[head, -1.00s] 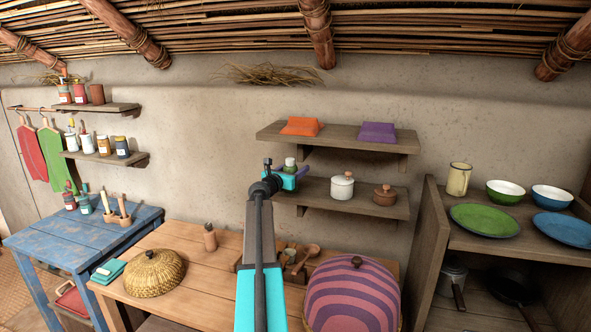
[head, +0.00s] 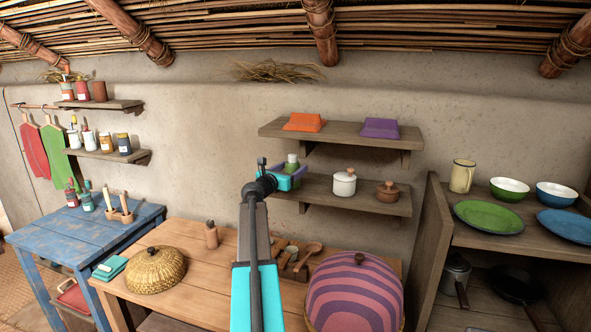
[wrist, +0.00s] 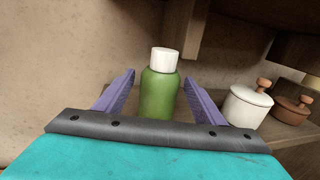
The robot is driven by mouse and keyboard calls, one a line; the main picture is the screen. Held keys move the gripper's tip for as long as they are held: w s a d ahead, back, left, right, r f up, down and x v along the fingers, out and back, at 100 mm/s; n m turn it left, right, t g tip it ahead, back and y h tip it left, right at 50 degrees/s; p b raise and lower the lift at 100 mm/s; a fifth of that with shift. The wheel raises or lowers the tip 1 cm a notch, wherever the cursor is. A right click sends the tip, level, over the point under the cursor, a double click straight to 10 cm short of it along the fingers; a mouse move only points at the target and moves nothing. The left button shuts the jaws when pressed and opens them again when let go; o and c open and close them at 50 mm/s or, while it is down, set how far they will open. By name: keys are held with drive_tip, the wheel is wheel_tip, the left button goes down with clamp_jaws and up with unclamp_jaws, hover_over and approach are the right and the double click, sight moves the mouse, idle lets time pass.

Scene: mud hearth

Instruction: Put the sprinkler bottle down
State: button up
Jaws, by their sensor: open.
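The sprinkler bottle, green with a white cap, stands upright at the left end of the lower wall shelf (head: 325,199); the bottle (head: 292,163) also shows in the wrist view (wrist: 159,95). My gripper (head: 293,176) is open around it. In the wrist view, one purple finger of my gripper (wrist: 160,78) is on each side of the bottle, with a visible gap on both sides. The bottle's base is hidden behind the gripper's dark front edge, so its contact with the shelf cannot be seen.
A white lidded pot (head: 344,184) and a brown pot (head: 387,191) stand right of the bottle on the same shelf. An upper shelf (head: 345,133) with orange and purple dishes hangs above. A wooden table (head: 200,275) with a striped dome (head: 352,295) is below.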

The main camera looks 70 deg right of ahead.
drive_tip(key=shift+w+a+b, duration=0.15)
drive_tip(key=shift+a+b, duration=0.2)
drive_tip(key=shift+a, duration=0.85)
drive_tip(key=shift+w+a+b, duration=0.2)
drive_tip(key=shift+a+b, duration=0.1)
drive_tip(key=shift+a, duration=0.95)
drive_tip(key=shift+w+a+b, duration=0.15)
drive_tip(key=shift+a+b, duration=0.2)
drive_tip(key=shift+a, duration=0.85)
